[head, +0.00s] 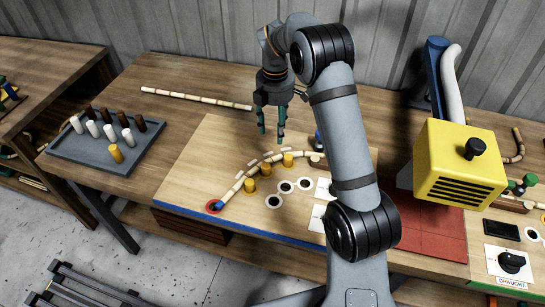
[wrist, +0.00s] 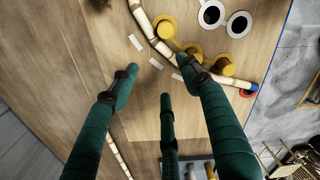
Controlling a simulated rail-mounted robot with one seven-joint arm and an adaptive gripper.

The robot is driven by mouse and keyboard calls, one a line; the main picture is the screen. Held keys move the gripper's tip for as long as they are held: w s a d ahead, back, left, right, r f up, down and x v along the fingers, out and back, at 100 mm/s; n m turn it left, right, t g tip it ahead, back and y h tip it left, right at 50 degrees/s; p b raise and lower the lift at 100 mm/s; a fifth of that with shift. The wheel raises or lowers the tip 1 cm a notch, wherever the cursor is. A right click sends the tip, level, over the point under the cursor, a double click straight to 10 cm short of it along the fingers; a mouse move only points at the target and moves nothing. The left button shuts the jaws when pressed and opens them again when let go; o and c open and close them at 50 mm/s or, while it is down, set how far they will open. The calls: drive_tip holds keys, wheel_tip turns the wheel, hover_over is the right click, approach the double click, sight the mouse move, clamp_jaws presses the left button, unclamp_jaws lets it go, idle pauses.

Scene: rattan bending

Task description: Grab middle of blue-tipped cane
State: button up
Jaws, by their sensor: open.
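The blue-tipped cane (head: 239,184) lies bent in a curve on the light wooden board. Its blue tip (head: 216,205) is at the red ring at the board's front left, and its far end passes close to my arm. Yellow pegs (head: 265,168) stand along its front side. In the wrist view, the cane (wrist: 147,27) crosses the upper part, with the blue tip (wrist: 249,89) at right. My gripper (head: 271,130) is open and empty above the board, behind the cane's curve. The wrist view shows its green fingers (wrist: 160,85) spread, apart from the cane.
A second, straight cane (head: 195,98) lies at the table's back left. A grey tray (head: 72,151) at left holds white, brown and yellow pegs. White rings with dark centres (head: 287,187) lie in front of the pegs. A yellow box (head: 460,165) stands at right.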

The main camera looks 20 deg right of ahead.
drive_tip(key=n, duration=0.1)
hover_over(274, 156)
drive_tip(key=f, duration=0.3)
drive_tip(key=w+f, duration=0.1)
drive_tip(key=shift+d+f, duration=0.15)
drive_tip(key=shift+f, duration=0.25)
drive_tip(key=f, duration=0.1)
drive_tip(key=f+p, duration=0.1)
drive_tip(key=f, duration=0.1)
drive_tip(key=f+p, duration=0.1)
drive_tip(key=shift+s+f, duration=0.35)
drive_tip(key=shift+s, duration=0.05)
drive_tip(key=shift+f, duration=0.5)
drive_tip(key=c, duration=0.4)
drive_tip(key=c, duration=0.7)
clamp_jaws()
